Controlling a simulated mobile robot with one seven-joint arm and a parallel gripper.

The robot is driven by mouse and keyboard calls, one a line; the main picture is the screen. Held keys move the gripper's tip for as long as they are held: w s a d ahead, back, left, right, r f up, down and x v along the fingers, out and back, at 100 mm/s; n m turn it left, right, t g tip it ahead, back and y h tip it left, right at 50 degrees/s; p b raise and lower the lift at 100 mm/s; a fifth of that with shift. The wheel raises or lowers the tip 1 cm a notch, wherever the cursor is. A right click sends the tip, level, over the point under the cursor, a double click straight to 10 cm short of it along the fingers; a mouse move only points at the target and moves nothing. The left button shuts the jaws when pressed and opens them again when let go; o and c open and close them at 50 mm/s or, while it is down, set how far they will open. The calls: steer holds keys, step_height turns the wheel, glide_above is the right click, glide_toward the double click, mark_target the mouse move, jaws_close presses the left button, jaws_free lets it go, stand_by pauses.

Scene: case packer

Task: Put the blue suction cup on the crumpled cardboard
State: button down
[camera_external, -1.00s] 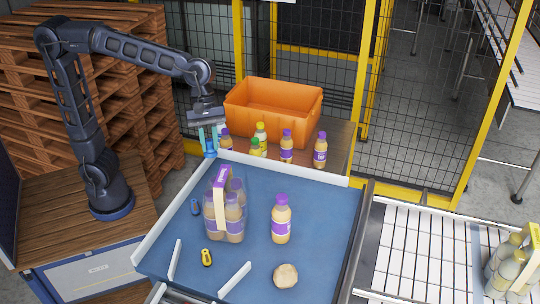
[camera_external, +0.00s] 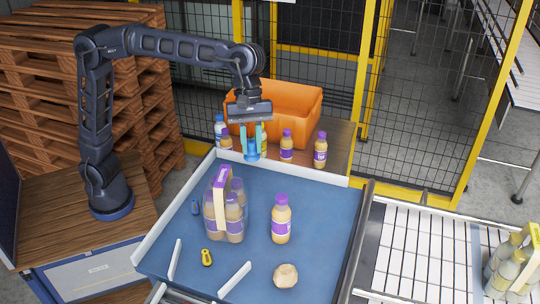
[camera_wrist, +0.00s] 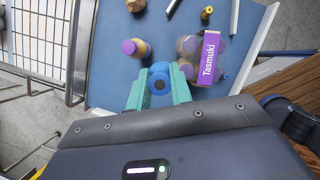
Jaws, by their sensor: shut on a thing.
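My gripper (camera_external: 252,140), with teal fingers, is shut on the blue suction cup (camera_external: 252,155). It holds the cup above the far edge of the blue conveyor table. In the wrist view the blue suction cup (camera_wrist: 159,83) sits between the teal fingertips. The crumpled cardboard (camera_external: 285,276), a tan ball-like lump, lies near the front right of the blue surface, well away from my gripper. In the wrist view the crumpled cardboard (camera_wrist: 135,5) is partly cut off at the top edge.
A juice bottle (camera_external: 281,219) and a bottle pack (camera_external: 215,215) stand on the blue surface (camera_external: 255,185). A yellow-and-black object (camera_external: 207,257) and a small blue object (camera_external: 195,207) lie at left. White rails edge it. Behind are an orange crate (camera_external: 300,101) and several bottles.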

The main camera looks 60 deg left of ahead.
steer(key=w+d, duration=0.1)
steer(key=d, duration=0.9)
steer(key=m, duration=0.1)
glide_above(286, 275)
steer(key=a, duration=0.2)
steer(key=f, duration=2)
steer(key=shift+w+d, duration=0.2)
steer(key=shift+w, duration=0.2)
steer(key=shift+f, duration=0.2)
steer(key=c, duration=1.3)
jaws_free()
steer(key=shift+o, duration=0.2)
